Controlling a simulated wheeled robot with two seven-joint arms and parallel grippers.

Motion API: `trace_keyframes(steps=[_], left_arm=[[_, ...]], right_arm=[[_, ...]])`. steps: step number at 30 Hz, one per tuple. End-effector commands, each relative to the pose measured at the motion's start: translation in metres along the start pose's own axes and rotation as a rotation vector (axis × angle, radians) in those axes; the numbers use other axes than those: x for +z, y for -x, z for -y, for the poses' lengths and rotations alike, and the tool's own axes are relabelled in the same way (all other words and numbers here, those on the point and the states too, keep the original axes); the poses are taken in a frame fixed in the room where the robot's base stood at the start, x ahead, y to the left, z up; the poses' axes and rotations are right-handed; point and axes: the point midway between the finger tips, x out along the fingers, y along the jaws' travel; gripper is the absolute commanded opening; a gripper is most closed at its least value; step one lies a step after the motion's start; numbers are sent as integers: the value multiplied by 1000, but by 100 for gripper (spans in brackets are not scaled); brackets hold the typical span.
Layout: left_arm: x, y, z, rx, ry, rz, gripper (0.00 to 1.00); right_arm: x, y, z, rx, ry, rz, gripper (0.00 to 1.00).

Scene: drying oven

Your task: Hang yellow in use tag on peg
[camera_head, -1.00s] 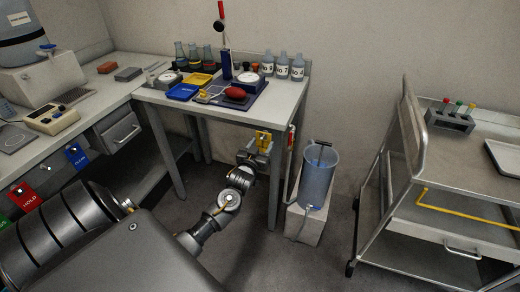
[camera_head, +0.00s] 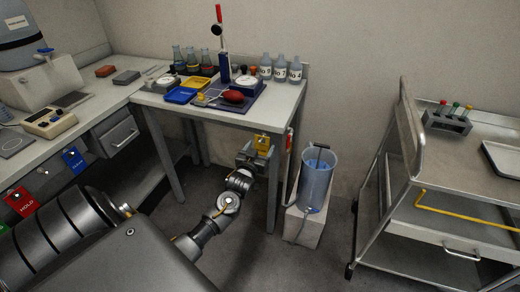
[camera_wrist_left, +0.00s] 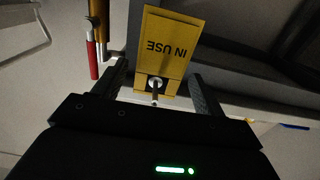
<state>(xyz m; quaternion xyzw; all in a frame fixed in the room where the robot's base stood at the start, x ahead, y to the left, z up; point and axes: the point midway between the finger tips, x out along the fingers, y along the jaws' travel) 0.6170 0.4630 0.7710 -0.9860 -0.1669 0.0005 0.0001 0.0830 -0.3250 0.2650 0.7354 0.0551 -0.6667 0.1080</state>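The yellow IN USE tag (camera_head: 262,143) is at the front right of the table, near its right leg. In the left wrist view the tag (camera_wrist_left: 160,45) appears upside down, with a pale-ringed hole at its lower end. A dark pin-like peg (camera_wrist_left: 155,92) shows at that hole; how far it passes through is hard to tell. My left gripper (camera_head: 250,156) is just in front of the tag. In the left wrist view its two fingers (camera_wrist_left: 160,90) stand wide apart, with clear gaps on both sides of the tag. My right gripper is not seen.
A blue bucket (camera_head: 317,178) stands on a pale block (camera_head: 303,226) right of the table leg. A red-handled item (camera_wrist_left: 92,58) is close beside the tag. Red HOLD (camera_head: 21,201) and blue (camera_head: 73,159) tags hang at the left bench. A cart (camera_head: 405,195) stands at right.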

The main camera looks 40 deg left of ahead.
Motion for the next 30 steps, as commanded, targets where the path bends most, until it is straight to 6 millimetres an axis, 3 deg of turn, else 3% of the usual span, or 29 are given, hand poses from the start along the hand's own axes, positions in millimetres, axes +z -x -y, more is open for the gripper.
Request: trace_keyframes(steps=[12, 24, 30], left_arm=[[1, 6, 0, 0, 0, 1, 79], [1, 80, 0, 0, 1, 1, 79], [1, 103, 0, 0, 0, 1, 79]], right_arm=[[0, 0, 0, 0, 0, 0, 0], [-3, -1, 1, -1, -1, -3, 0], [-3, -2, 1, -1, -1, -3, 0]])
